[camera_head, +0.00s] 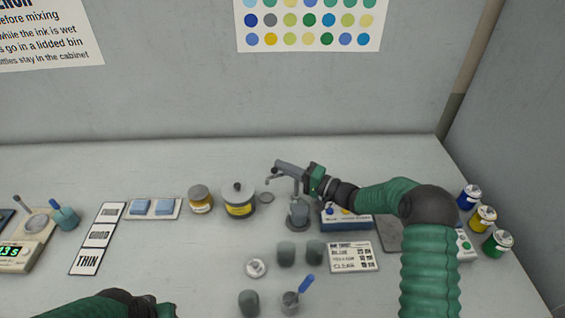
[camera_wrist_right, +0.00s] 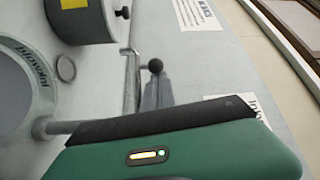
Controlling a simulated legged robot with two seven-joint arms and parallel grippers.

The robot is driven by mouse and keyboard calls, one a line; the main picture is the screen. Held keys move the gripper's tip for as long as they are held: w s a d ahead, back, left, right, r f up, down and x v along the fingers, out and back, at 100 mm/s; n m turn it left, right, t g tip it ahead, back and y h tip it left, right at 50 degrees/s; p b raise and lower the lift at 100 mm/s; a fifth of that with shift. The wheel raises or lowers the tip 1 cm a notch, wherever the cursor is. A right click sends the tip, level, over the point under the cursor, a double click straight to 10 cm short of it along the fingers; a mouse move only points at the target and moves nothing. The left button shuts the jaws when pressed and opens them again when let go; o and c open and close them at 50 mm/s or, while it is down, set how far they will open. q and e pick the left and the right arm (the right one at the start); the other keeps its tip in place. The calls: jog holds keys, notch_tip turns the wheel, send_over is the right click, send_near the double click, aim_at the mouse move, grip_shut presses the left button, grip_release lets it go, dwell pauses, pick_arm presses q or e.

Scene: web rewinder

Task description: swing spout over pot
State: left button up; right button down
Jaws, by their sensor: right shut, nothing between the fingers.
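A grey metal spout (camera_head: 291,171) reaches left from an upright stand (camera_head: 298,213), its outlet bent down. The outlet hangs between pot and stand, nearer a small grey disc on the table than the pot. My right gripper (camera_head: 311,182) is shut and empty at the spout's right end; whether it touches is unclear. The right wrist view shows the spout's tube (camera_wrist_right: 131,85) and a black ball (camera_wrist_right: 155,66) beyond my finger. My left gripper (camera_head: 163,310) is partly cut off at the bottom edge.
An amber jar (camera_head: 200,199) stands left of the pot. Grey cups (camera_head: 286,253) and a cup with a blue-handled tool (camera_head: 291,301) stand in front. A blue box (camera_head: 345,219) lies under my right forearm. Coloured cans (camera_head: 483,218) line the right edge.

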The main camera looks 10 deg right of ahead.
aim_at(277, 170)
pick_arm(q)
jog(key=shift+d+r, duration=0.15)
jog(key=shift+r, duration=0.1)
jog(key=shift+r+p, duration=0.55)
jog(key=shift+p, duration=0.2)
pick_arm(e)
jog(key=s+n+g+y, duration=0.1)
jog(key=g, duration=0.1)
jog(key=s+d+n+g+y, duration=0.1)
jog(key=n+g+y, duration=0.1)
jog(key=shift+s+r+n+g, duration=0.1)
jog(key=shift+s+n+g, duration=0.1)
jog(key=shift+n+g, duration=0.15)
jog(key=shift+s+d+p, duration=0.35)
jog(key=shift+d+p, duration=0.05)
jog(key=shift+p, duration=0.1)
pick_arm(q)
jog(key=shift+r, duration=0.5)
pick_arm(e)
jog(key=shift+d, duration=0.15)
